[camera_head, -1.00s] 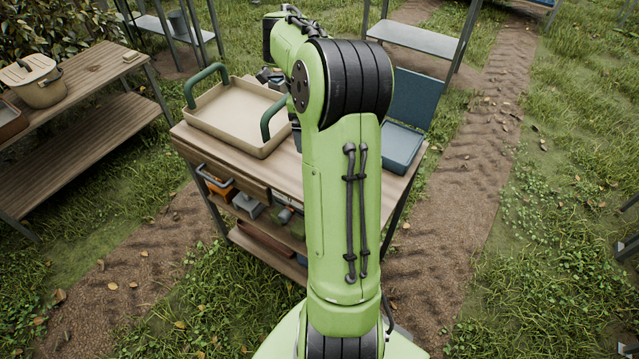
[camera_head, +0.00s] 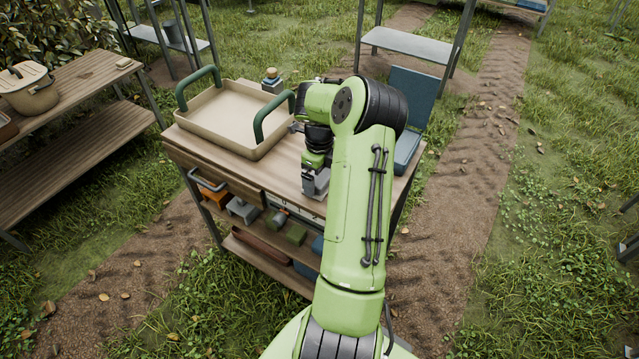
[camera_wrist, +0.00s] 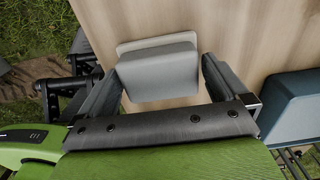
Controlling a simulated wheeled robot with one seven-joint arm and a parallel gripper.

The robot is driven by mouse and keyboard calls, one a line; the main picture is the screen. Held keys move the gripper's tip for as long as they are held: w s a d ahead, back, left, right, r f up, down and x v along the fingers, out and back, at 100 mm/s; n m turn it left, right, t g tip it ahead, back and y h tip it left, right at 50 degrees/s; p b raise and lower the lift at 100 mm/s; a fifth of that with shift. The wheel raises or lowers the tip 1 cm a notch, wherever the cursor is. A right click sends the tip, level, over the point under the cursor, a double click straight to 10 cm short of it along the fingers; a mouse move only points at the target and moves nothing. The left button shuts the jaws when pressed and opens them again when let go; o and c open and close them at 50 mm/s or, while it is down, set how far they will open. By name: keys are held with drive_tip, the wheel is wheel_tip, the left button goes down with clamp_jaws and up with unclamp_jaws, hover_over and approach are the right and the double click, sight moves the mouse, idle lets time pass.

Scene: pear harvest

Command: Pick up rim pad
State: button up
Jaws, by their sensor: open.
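A light grey, rounded block (camera_wrist: 158,72), which I take to be the rim pad, lies on the wooden worktop in the wrist view. It sits between the two spread fingers of my gripper (camera_wrist: 164,78). Gaps show on both sides, so the fingers do not appear to grip it. In the head view my gripper (camera_head: 316,184) points down at the worktop (camera_head: 288,168), right of the beige tray. Whether the block rests on another layer beneath it is hard to tell.
The beige tray (camera_head: 215,128) with green handles stands left on the worktop. An open blue case (camera_head: 408,148) is at the right, close to my gripper's right side in the wrist view. Several items lie on the shelf (camera_head: 258,246) below. A teal-topped object (camera_head: 271,79) stands behind the tray.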

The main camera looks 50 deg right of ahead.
drive_tip(key=shift+f, duration=0.3)
drive_tip(key=shift+r, duration=0.1)
drive_tip(key=c, duration=0.7)
wheel_tip(320, 180, up, 10)
drive_tip(key=shift+p, duration=1)
